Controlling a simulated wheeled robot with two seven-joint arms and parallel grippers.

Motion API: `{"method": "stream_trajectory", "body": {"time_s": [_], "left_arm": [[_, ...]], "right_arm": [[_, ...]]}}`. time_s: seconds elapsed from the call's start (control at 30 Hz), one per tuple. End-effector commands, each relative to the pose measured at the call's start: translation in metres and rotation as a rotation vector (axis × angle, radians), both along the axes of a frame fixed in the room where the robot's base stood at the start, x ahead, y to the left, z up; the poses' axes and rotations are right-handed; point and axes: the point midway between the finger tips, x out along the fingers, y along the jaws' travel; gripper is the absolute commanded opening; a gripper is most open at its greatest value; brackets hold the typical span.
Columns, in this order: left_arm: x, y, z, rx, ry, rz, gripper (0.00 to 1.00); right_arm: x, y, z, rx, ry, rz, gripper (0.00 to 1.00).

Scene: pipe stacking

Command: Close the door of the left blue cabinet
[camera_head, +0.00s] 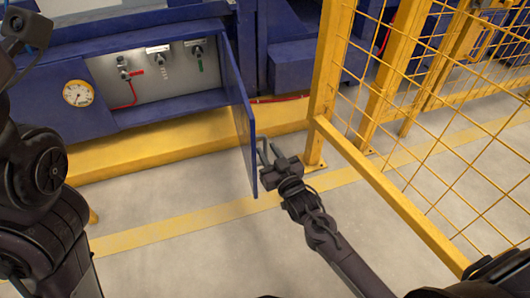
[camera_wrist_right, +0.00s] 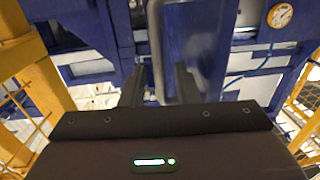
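The left blue cabinet (camera_head: 45,107) is at the upper left of the head view. Its blue door (camera_head: 238,105) stands wide open, swung out from the cabinet's right side toward me. The door also shows in the right wrist view (camera_wrist_right: 200,45), beyond the fingers. My right gripper (camera_head: 268,150) is just right of the door, near its lower outer part. I cannot tell whether a finger touches the door. My left arm shows at the left edge, but its gripper is not visible.
A yellow mesh fence (camera_head: 430,120) stands close to the right of my right arm. A yellow ledge (camera_head: 150,150) runs below the cabinet. The floor in front is clear.

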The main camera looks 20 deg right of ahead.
Motion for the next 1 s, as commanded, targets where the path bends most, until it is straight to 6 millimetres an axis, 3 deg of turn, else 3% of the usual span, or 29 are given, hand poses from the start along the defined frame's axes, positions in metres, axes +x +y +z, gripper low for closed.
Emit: {"method": "stream_trajectory", "body": {"time_s": [0.2, 0.5, 0.73, 1.0], "left_arm": [[-0.006, 0.006, 0.000, -0.017, -0.019, 0.018, 0.47], [-0.006, 0.007, 0.003, -0.021, -0.020, 0.021, 0.47], [-0.006, 0.007, 0.003, -0.020, -0.020, 0.020, 0.47], [-0.007, 0.007, 0.003, -0.020, -0.020, 0.020, 0.47]], "right_arm": [[0.023, 0.004, -0.002, 0.001, 0.000, 0.001, 0.28], [0.025, 0.004, 0.000, 0.001, 0.002, 0.001, 0.28], [0.025, 0.004, 0.000, 0.001, 0.002, 0.001, 0.00], [0.025, 0.004, -0.001, 0.001, 0.002, 0.001, 0.00]]}}
